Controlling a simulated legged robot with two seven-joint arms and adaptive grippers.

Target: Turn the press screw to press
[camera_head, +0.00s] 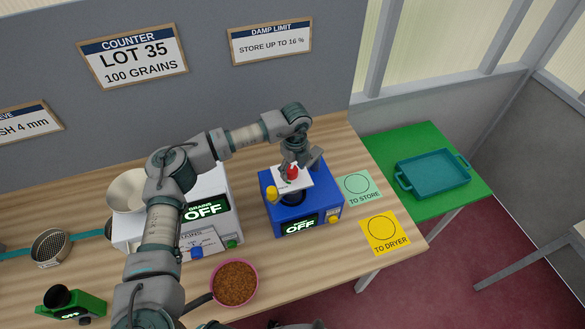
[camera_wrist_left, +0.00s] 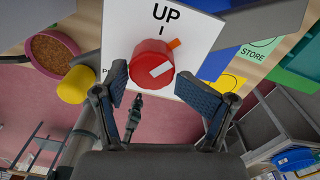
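The press screw is a red knob (camera_head: 292,173) on a white plate (camera_head: 299,183) above the blue meter (camera_head: 276,213). In the left wrist view the knob (camera_wrist_left: 152,66) has a white stripe, and an orange tab sticks out at its upper right. The plate (camera_wrist_left: 183,38) reads UP above it; a label at the left edge is mostly hidden. My left gripper (camera_head: 303,167) is at the knob. In the wrist view its two fingers (camera_wrist_left: 160,85) are spread, one on each side of the knob's lower part, with no clear contact. Small dark parts at the head view's bottom edge may be my right gripper.
The meter display reads OFF; a yellow knob (camera_head: 272,194) stands at its left. A white counter (camera_head: 212,212) and a pink grain bowl (camera_head: 257,283) are to the left. Green (camera_head: 358,186) and yellow (camera_head: 385,233) pads lie right, before a teal tray (camera_head: 436,178).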

